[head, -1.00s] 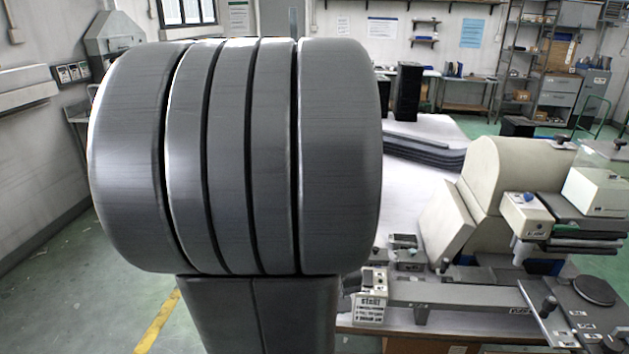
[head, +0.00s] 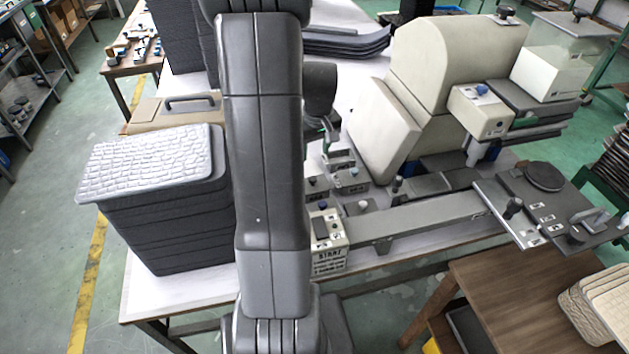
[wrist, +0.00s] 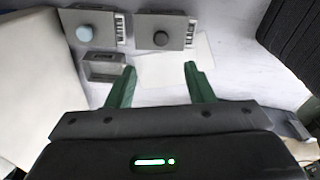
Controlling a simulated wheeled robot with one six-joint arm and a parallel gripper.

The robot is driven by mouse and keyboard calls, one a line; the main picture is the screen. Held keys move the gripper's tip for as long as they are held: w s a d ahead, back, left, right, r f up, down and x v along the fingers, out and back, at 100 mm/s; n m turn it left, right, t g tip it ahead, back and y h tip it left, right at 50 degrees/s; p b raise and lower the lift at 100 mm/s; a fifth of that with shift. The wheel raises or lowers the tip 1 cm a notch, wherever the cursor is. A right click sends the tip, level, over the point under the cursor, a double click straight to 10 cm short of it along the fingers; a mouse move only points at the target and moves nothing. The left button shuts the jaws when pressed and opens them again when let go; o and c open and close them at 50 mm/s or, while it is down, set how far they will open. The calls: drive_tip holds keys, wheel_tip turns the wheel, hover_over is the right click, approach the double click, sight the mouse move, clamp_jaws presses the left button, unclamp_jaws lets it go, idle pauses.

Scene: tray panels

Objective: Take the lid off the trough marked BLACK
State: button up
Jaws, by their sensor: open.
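In the wrist view two small grey troughs lie at the top, one with a light blue round knob on its lid (wrist: 84,33) and one with a dark knob on its lid (wrist: 160,39). In the head view the dark-knobbed one (head: 316,190) and the blue-knobbed one (head: 352,181) stand side by side. My gripper (wrist: 160,68) is open and empty, its green fingers apart and not visibly touching either knob. In the head view it is partly hidden behind my arm.
A smaller grey open-looking holder (wrist: 103,68) lies near the left finger. A cream box marked START (head: 328,254) stands at the bench's front. A large cream machine (head: 450,75) stands behind and to the right. A stack of dark trays (head: 165,235) is left of my arm.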

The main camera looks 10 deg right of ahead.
hover_over(313, 178)
drive_tip(key=f, duration=0.5)
drive_tip(key=shift+s+d+f, duration=0.1)
drive_tip(key=shift+s, duration=0.1)
drive_tip(key=shift+w+f+p, duration=0.1)
drive_tip(key=shift+f+p, duration=0.8)
drive_tip(key=shift+f, duration=2)
clamp_jaws()
